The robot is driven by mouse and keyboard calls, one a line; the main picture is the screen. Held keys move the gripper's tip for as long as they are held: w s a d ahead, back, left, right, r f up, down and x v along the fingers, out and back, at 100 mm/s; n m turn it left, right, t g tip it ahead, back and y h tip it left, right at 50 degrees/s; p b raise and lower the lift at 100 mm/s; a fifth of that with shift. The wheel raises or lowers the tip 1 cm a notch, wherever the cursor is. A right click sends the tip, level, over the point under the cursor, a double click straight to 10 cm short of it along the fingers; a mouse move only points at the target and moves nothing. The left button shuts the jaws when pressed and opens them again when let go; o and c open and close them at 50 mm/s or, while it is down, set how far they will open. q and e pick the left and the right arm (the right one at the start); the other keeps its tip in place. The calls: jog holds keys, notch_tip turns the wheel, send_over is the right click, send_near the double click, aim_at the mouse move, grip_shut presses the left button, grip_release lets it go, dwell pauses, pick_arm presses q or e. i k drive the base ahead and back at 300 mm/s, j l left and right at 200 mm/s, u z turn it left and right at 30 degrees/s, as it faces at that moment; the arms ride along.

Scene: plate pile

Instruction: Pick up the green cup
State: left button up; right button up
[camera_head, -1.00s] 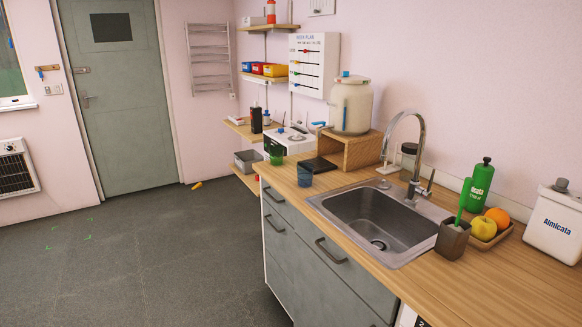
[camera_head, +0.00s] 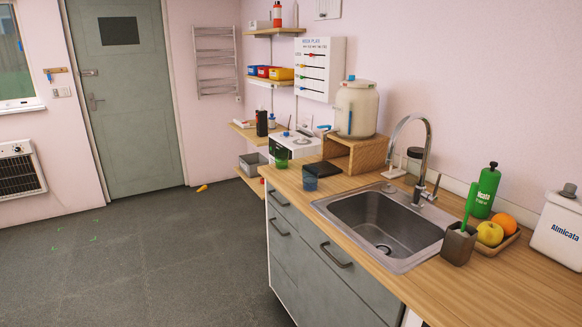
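The green cup (camera_head: 282,158) stands upright near the far left end of the wooden counter (camera_head: 291,187). It is small and see-through. A blue cup (camera_head: 310,178) stands a little nearer, to its right. Neither of my grippers shows in the head view, so I cannot see their state.
A sink (camera_head: 384,222) with a tall tap is set in the counter. A green bottle (camera_head: 484,191), a fruit tray and a white canister (camera_head: 557,230) stand at the right. A dispenser (camera_head: 356,106) sits on a wooden stand behind the cups. The floor (camera_head: 130,260) at left is open.

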aim_at(281, 155)
jog(key=i+j+z, duration=0.1)
jog(key=z, duration=0.3)
jog(key=i+j+z, duration=0.2)
jog(key=z, duration=0.25)
